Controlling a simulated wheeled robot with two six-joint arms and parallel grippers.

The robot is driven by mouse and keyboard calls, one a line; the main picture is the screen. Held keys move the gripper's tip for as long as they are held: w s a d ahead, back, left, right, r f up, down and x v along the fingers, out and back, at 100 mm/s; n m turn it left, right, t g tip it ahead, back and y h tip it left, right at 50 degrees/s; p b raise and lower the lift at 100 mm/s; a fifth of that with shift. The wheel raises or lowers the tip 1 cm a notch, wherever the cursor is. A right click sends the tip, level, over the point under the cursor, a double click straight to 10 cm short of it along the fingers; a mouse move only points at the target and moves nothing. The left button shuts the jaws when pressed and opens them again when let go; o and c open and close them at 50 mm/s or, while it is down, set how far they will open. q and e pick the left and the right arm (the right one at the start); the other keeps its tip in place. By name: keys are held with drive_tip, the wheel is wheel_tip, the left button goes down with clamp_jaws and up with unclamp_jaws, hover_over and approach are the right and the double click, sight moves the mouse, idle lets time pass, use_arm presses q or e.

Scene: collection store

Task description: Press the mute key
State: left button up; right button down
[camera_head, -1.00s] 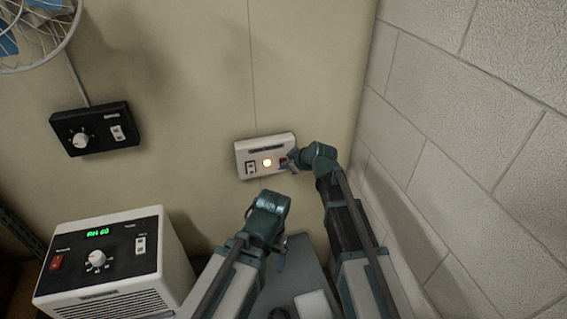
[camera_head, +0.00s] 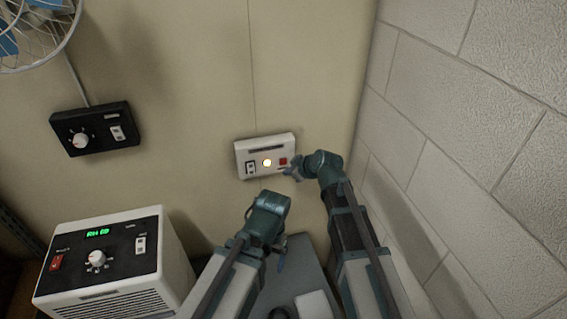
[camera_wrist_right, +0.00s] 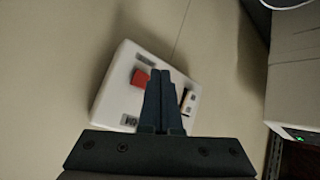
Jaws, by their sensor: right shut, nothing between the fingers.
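A white wall box (camera_head: 242,160) is mounted on the beige wall, with a dark slot along its top. It carries a red key (camera_head: 283,161), a glowing yellow lamp (camera_head: 267,163) and a rocker switch (camera_head: 251,168). Which part is the mute key is not legible. My right gripper (camera_head: 290,171) is shut and empty, just right of and below the red key, seemingly apart from it. In the right wrist view the shut fingers (camera_wrist_right: 160,76) stand in front of the box (camera_wrist_right: 112,95), beside the red key (camera_wrist_right: 140,78), and hide the lamp. My left gripper (camera_head: 280,262) is low, its fingers mostly hidden.
A black control box (camera_head: 95,128) with a knob and switch hangs on the wall at left. A white unit (camera_head: 165,255) with a green display stands below it. A wire fan (camera_head: 40,35) is at upper left. A block wall (camera_head: 470,150) closes the right side.

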drive_tip(key=s, duration=0.1)
drive_tip(key=s+d, duration=0.1)
drive_tip(key=s, duration=0.1)
drive_tip(key=shift+s, duration=0.1)
idle(0.7)
